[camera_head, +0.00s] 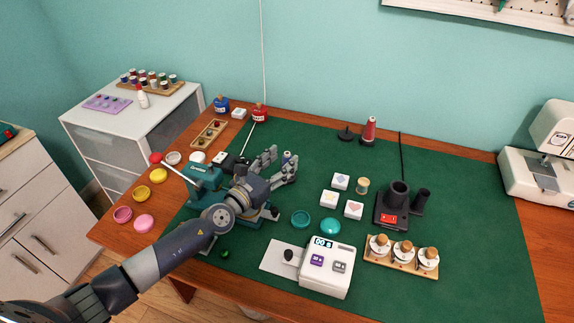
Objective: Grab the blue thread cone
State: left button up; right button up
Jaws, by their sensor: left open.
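The blue thread cone (287,156) is mostly hidden; only a small bluish-purple top shows at the fingers of my left gripper. My left gripper (277,164) is open, with one finger on each side of the cone's visible part. I cannot tell whether the fingers touch it. A red thread cone (369,130) stands upright farther back, to the right of a black empty-looking stand (346,133). My right gripper is not in view.
The green mat (460,210) is clear on the right. A teal machine (205,177) stands beside my left arm. A white scale (328,268), a black holder (393,207) and a wooden rack of jars (401,262) stand in front and to the right.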

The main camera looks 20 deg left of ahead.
aim_at(285, 155)
pick_arm(q)
jog(key=x, duration=0.4)
jog(key=shift+a+f, duration=0.15)
grip_shut()
jog(key=shift+s, duration=0.1)
